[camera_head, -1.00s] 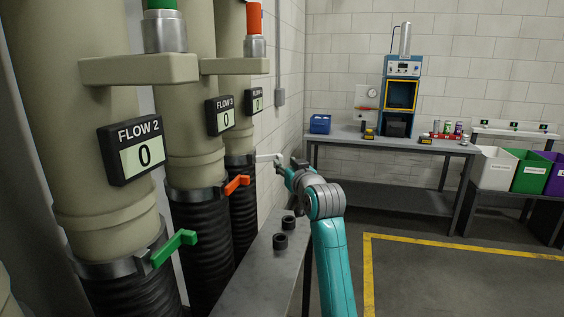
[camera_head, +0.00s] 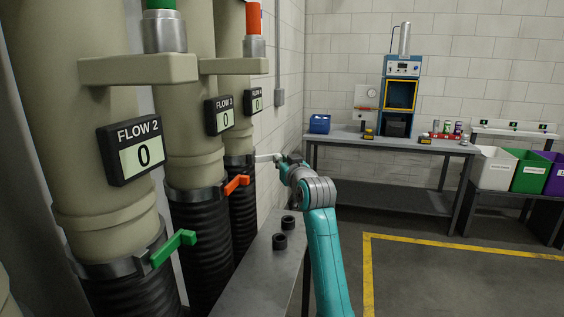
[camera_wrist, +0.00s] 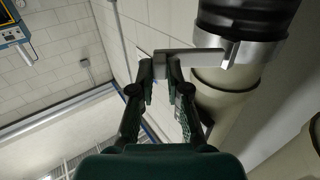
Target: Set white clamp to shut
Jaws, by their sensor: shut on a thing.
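The white clamp lever (camera_head: 268,158) sits on the farthest pipe, at the collar above its black ribbed hose. In the wrist view the white lever (camera_wrist: 190,57) sticks out sideways from a silver collar (camera_wrist: 250,48). My gripper (camera_head: 284,159) is at the lever's free end in the head view. In the wrist view my gripper (camera_wrist: 165,68) has its fingertips closed at the lever's outer end. The exact contact is partly hidden by the fingertips.
An orange lever (camera_head: 237,184) and a green lever (camera_head: 174,247) stick out from the nearer pipes. A grey ledge (camera_head: 262,275) with two black cylinders (camera_head: 281,241) lies below my arm. A workbench (camera_head: 400,143) stands at the back. Floor to the right is clear.

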